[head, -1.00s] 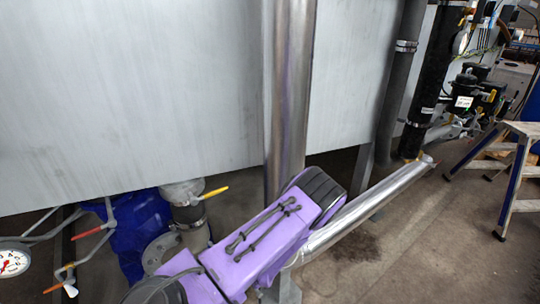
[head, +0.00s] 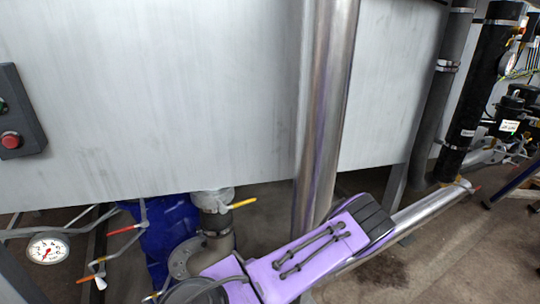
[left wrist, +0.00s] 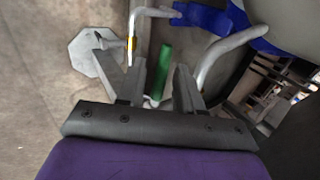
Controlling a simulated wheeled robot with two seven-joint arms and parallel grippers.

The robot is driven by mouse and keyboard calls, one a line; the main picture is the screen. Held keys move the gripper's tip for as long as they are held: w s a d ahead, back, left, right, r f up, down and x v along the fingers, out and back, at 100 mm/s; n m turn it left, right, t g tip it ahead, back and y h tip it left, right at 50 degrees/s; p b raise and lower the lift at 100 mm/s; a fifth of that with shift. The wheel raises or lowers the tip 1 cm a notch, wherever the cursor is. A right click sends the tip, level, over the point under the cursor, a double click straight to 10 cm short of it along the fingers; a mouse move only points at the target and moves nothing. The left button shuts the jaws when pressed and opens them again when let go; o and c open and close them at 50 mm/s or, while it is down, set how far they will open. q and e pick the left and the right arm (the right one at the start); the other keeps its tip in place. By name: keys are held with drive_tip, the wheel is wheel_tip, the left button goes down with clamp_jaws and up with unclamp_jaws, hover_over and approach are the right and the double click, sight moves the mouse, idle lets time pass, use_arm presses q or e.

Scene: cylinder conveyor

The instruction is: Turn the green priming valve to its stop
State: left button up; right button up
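The green priming valve handle (left wrist: 164,70) shows in the left wrist view as an upright green bar. My left gripper (left wrist: 152,74) is open, with one finger to either side of the green bar in the picture. Gaps show between the bar and both fingers, so it is not gripped. I cannot tell how deep the bar sits between them. The green handle is not visible in the head view, and neither are my left fingertips. My right gripper is in neither view.
In the head view, a yellow-handled valve (head: 242,204), a red-handled lever (head: 124,230), a blue pump body (head: 168,235) and a gauge (head: 47,249) sit below the grey panel (head: 170,100). A bright vertical pipe (head: 325,110) stands mid-picture. Bent pipes (left wrist: 225,50) flank the handle in the left wrist view.

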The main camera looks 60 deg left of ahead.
use_arm(q)
drive_tip(key=p+v, duration=0.2)
drive_tip(key=v, duration=0.8)
drive_tip(key=shift+d+r, duration=0.15)
drive_tip(key=shift+r, duration=0.05)
